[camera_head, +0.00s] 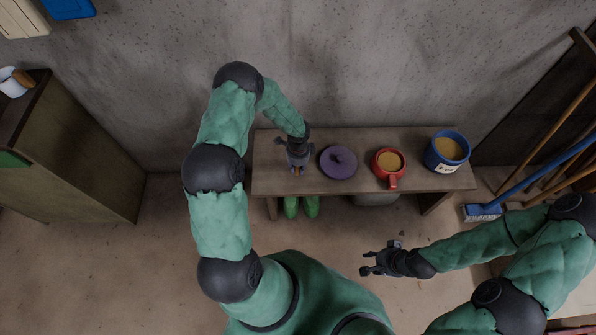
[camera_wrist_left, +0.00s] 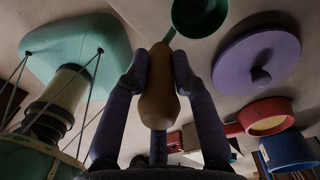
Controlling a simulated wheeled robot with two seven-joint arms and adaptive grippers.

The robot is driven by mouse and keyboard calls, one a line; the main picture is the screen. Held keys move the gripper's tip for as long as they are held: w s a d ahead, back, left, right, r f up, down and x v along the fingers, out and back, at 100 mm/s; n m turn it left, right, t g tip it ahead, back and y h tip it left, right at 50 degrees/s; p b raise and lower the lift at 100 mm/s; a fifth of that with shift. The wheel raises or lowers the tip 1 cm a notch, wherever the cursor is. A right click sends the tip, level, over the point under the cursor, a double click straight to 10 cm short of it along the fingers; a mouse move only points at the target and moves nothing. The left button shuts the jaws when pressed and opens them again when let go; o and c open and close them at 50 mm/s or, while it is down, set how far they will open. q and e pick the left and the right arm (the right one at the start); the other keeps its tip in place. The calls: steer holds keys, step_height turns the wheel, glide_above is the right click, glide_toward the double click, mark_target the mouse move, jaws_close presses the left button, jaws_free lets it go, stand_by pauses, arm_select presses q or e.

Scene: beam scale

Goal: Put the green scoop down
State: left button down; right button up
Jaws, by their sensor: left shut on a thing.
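The green scoop (camera_wrist_left: 199,16) has a green bowl, a thin green shaft and a tan handle. My left gripper (camera_head: 297,167) is over the left part of the wooden bench (camera_head: 410,179). In the left wrist view my left gripper (camera_wrist_left: 160,72) is shut on the tan handle, one finger on each side. In the head view the gripper hides nearly all of the scoop. I cannot tell whether the scoop touches the bench. My right gripper (camera_head: 370,264) is open and empty, in front of the bench.
Right of the left gripper, a purple knobbed lid (camera_head: 339,162), a red handled pot (camera_head: 389,163) and a blue bucket (camera_head: 447,152) stand on the bench. The left wrist view shows a flared green shape (camera_wrist_left: 85,42) with thin dark rods at left, unclear to me.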

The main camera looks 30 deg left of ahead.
arm_select(q)
steer(key=shift+d+f+b, duration=0.1)
steer(key=shift+f+b, duration=0.2)
steer(key=shift+f, duration=0.9)
steer(key=shift+f, duration=0.15)
steer(key=c, duration=1)
jaws_free()
